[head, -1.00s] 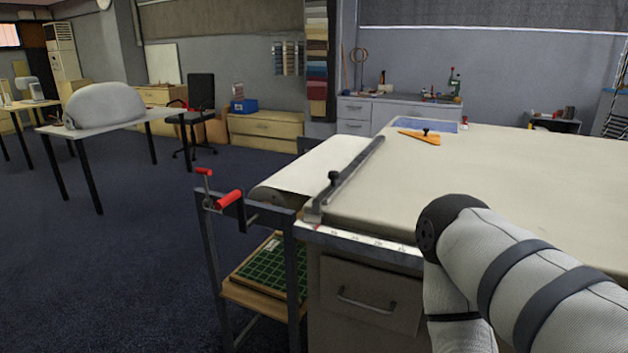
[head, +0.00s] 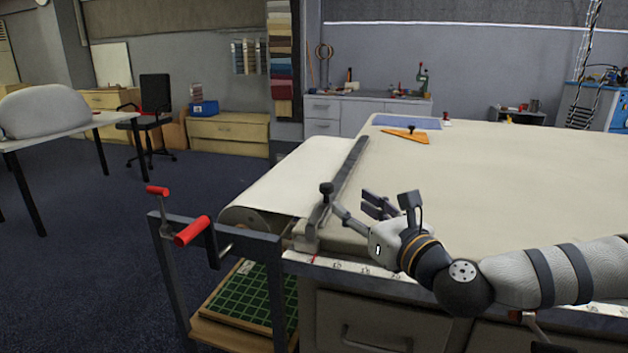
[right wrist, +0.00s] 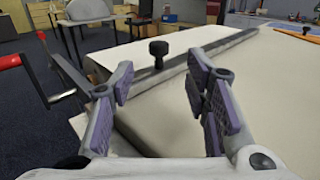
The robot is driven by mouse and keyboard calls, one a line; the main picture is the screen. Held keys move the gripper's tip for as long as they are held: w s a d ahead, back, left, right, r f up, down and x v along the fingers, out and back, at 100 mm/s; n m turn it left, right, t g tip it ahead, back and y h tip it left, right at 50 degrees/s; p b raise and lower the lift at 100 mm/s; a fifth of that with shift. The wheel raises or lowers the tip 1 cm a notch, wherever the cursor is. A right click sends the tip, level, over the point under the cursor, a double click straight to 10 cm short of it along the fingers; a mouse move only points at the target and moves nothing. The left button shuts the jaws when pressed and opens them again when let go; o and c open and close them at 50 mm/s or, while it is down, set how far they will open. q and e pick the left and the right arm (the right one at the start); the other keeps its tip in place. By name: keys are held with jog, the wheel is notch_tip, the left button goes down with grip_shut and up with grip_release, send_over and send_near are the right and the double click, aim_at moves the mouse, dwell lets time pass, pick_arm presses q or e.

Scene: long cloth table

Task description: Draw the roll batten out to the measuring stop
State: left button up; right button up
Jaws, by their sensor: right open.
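The roll batten (head: 343,181) is a long grey bar lying along the left edge of the cloth table (head: 480,185). A black knob (head: 326,189) stands up at its near end; it also shows in the right wrist view (right wrist: 158,47). My right gripper (head: 356,205) is open and empty, just right of the knob. In the right wrist view its spread fingers (right wrist: 160,85) frame the knob, which is beyond them and apart from them. I cannot clearly pick out the measuring stop; a small red-topped piece (head: 446,118) stands at the far table edge. My left gripper is not in view.
A cloth roll (head: 262,217) sits left of the batten, with red crank handles (head: 192,231) on a grey frame. A marked strip (head: 352,269) runs along the near table edge. An orange set square (head: 405,137) lies far back. The table's middle is clear.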

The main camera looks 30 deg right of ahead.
aim_at(330, 189)
jog(key=w, duration=0.7)
jog(key=w+b, duration=0.1)
jog(key=w, duration=0.2)
jog(key=shift+w+d, duration=0.35)
grip_shut()
